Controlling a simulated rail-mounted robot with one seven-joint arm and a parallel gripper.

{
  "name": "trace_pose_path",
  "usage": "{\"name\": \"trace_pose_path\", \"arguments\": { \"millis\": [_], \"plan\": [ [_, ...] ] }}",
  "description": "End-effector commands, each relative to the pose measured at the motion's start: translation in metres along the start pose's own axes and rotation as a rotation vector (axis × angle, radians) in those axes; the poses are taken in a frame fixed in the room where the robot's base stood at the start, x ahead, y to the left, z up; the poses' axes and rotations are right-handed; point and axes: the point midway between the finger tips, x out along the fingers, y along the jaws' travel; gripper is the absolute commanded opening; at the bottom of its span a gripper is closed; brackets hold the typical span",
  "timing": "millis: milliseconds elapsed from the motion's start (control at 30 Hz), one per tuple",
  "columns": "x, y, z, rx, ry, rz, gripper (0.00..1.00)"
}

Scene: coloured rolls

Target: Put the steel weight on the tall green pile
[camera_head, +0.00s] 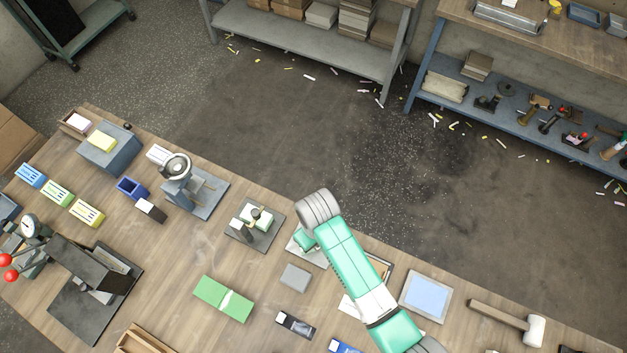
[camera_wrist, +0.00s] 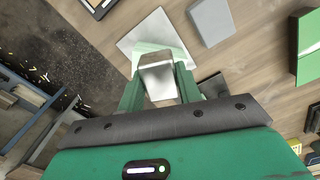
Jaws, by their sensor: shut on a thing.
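My gripper (camera_wrist: 160,84) shows in the wrist view with its two green fingers shut on the steel weight (camera_wrist: 158,78), a shiny grey block. Just beyond the weight lies a pale green surface (camera_wrist: 182,51) over a pale plate (camera_wrist: 155,27); I cannot tell whether the weight touches it. In the head view my gripper (camera_head: 305,239) is mostly behind my arm, above the pale plate (camera_head: 316,258), and the weight is hidden. I cannot tell which pile is the tall one.
A grey block (camera_head: 295,277) and a larger green block (camera_head: 222,298) with a whitish band lie nearby on the wooden bench (camera_head: 185,255). A metal stand (camera_head: 177,168) is farther left. A blue-topped tray (camera_head: 426,297) and a mallet (camera_head: 510,322) lie right.

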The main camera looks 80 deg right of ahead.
Motion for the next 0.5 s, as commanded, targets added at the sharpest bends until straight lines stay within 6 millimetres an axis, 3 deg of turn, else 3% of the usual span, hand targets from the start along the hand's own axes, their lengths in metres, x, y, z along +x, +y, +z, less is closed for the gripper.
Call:
{"name": "trace_pose_path", "arguments": {
  "millis": [300,500],
  "plan": [
    [0.002,0.008,-0.025,0.001,0.001,-0.001,0.00],
    [0.035,0.007,-0.021,0.000,-0.002,0.000,0.00]
  ]
}}
